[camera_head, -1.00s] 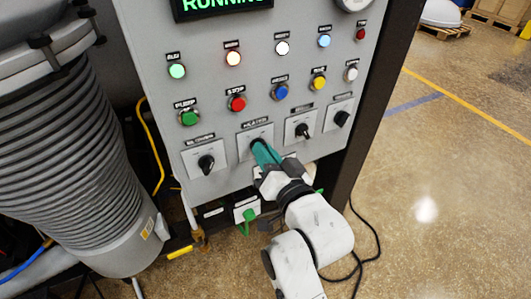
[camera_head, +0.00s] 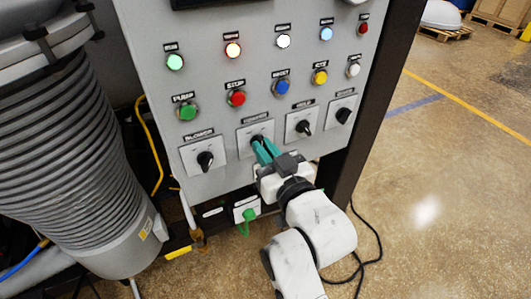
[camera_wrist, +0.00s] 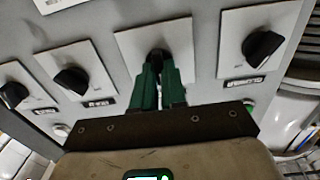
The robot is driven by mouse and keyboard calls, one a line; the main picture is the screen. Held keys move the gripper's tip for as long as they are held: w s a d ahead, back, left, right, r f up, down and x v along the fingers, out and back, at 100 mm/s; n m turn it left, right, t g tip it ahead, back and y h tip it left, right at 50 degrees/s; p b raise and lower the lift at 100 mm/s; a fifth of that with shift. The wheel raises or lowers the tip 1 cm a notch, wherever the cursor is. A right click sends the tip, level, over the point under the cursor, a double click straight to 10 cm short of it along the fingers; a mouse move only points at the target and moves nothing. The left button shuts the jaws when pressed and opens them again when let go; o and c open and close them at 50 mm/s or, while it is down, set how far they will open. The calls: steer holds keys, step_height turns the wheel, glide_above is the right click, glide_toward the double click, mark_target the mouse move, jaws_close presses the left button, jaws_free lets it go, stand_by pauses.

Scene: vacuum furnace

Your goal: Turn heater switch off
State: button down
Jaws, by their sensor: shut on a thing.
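The heater switch (camera_head: 257,140) is a black rotary knob on a white square plate, second from the left in the bottom row of the grey panel. My gripper (camera_head: 263,150) has green fingers that are closed around this knob from the front. In the wrist view the knob (camera_wrist: 157,57) shows between the tips of my gripper (camera_wrist: 160,75), on its white plate (camera_wrist: 186,42). The fingers hide much of the knob, so I cannot tell its exact pointing direction.
The blower knob (camera_head: 205,160) is to the left, with two more knobs (camera_head: 303,127) (camera_head: 343,115) to the right. Push buttons, including a red one (camera_head: 236,98), and lit lamps sit above. A ribbed grey cylinder (camera_head: 75,160) stands left. The floor (camera_head: 450,170) at right is open.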

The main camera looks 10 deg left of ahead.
steer(key=n+b, duration=0.2)
steer(key=n, duration=0.4)
steer(key=shift+f, duration=0.1)
stand_by(0.6)
steer(key=c, duration=1.2)
jaws_free()
steer(key=shift+s, duration=0.15)
steer(key=b+v, duration=0.1)
steer(key=v, duration=0.9)
steer(key=shift+s+d, duration=0.2)
steer(key=shift+s, duration=0.05)
